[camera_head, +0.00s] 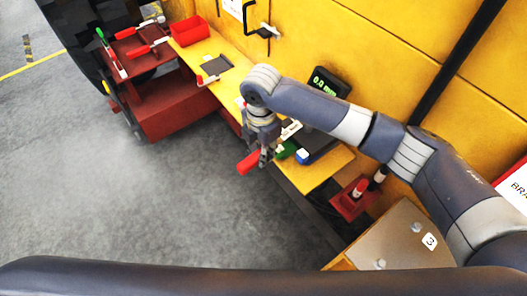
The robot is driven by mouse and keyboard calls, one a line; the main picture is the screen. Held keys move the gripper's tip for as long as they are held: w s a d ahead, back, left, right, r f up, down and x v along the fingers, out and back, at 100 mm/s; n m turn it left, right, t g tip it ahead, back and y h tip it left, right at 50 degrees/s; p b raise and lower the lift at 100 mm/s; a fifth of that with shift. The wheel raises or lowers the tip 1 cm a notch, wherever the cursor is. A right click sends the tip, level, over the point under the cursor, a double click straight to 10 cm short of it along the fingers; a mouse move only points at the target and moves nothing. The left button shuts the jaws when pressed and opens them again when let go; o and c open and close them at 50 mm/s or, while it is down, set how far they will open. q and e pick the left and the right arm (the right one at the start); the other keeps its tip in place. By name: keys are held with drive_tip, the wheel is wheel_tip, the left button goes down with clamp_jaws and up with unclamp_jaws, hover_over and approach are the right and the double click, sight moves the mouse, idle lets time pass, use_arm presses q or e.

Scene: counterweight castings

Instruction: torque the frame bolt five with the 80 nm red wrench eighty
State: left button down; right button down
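My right gripper (265,155) reaches in from the right and points down just in front of the yellow ledge. It appears shut on a red-handled tool (247,163), whose red grip sticks out to the left. The rest of this tool is hidden by the gripper, and I cannot read a torque value on it. Other red-handled tools, wrench-like, lie on the red cart (167,108): one at the back (125,32) and one nearer (140,51). Frame bolt five cannot be made out. My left gripper is not in view.
A red bin (189,31) and a dark pad (215,65) are on the yellow ledge (230,85). A dark display (329,82) stands by the yellow wall. A panel marked 3 (401,245) is at lower right. The grey floor (190,200) is clear.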

drive_tip(key=shift+w+a+m, duration=0.3)
drive_tip(key=shift+w+a, duration=0.1)
drive_tip(key=shift+w, duration=0.2)
idle(0.3)
drive_tip(key=shift+w+a+r+m, duration=0.1)
drive_tip(key=shift+w+a+m, duration=0.45)
drive_tip(key=shift+w+m, duration=0.1)
drive_tip(key=shift+w, duration=0.1)
drive_tip(key=shift+w+a+m, duration=0.45)
drive_tip(key=shift+w, duration=0.2)
drive_tip(key=shift+w+a, duration=0.1)
drive_tip(key=shift+w, duration=0.05)
idle(0.5)
drive_tip(key=shift+w+a+m+b, duration=0.25)
drive_tip(key=shift+w+m+b, duration=0.15)
drive_tip(key=shift+w, duration=0.15)
drive_tip(key=shift+s+d, duration=0.1)
drive_tip(key=shift+s, duration=0.05)
